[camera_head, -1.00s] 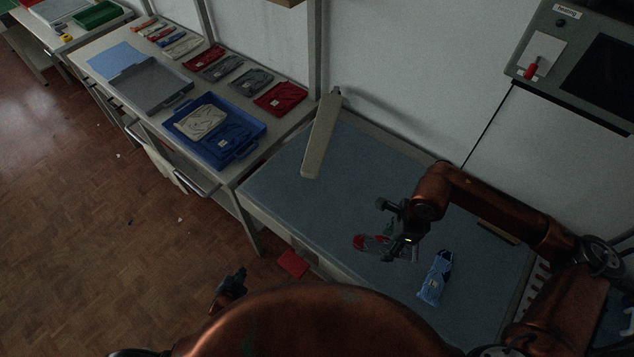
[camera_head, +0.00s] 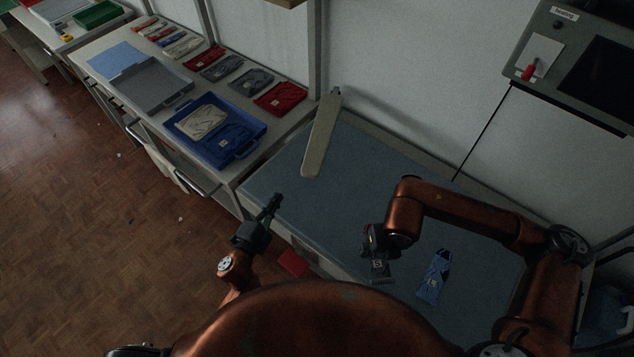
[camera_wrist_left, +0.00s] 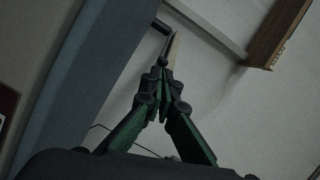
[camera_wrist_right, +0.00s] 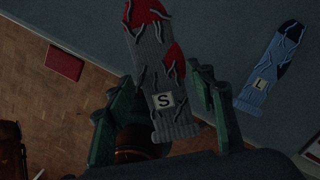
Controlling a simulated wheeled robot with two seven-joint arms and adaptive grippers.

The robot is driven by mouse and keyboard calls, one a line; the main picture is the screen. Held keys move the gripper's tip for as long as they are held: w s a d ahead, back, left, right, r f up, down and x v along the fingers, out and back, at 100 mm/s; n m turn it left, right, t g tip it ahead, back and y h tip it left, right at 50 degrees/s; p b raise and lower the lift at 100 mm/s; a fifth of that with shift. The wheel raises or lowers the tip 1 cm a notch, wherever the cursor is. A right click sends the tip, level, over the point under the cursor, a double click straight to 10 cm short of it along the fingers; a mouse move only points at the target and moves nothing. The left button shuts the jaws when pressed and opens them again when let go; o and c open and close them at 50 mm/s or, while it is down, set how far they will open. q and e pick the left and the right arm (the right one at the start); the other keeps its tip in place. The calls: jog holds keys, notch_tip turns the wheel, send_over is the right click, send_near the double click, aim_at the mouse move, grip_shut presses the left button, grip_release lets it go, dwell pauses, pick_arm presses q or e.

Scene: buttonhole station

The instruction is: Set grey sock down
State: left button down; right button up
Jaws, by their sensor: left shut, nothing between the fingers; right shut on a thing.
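The grey sock with a red end and a white S tag is in my right gripper (camera_head: 374,240). In the head view the grey sock (camera_head: 378,266) hangs over or near the blue-grey table top (camera_head: 290,185); its height is hard to tell. In the right wrist view the grey sock (camera_wrist_right: 150,60) lies between the fingers of the right gripper (camera_wrist_right: 165,85), which is shut on it. My left gripper (camera_head: 274,202) is shut and empty at the table's left front edge; its closed fingertips show in the left wrist view (camera_wrist_left: 165,65).
A blue sock (camera_head: 433,278) with an L tag lies on the table right of the grey one. A long pale board (camera_head: 321,136) lies at the back. A blue tray (camera_head: 255,146) with folded pieces stands on the left bench.

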pick_arm(q)
jog(key=s+d+r+m+g+h, duration=0.25)
jog(key=d+m+h, duration=0.4)
jog(key=d, duration=0.35)
pick_arm(e)
jog(key=shift+s+a+m, duration=0.1)
jog(key=shift+m, duration=0.6)
jog(key=shift+r+p, duration=0.45)
jog(key=shift+p, duration=0.05)
jog(key=shift+r, duration=0.3)
pick_arm(q)
jog(key=w+d+m, duration=0.1)
jog(key=w+d, duration=0.2)
jog(key=w, duration=0.5)
jog(key=shift+w+f, duration=0.35)
jog(key=shift+y, duration=0.25)
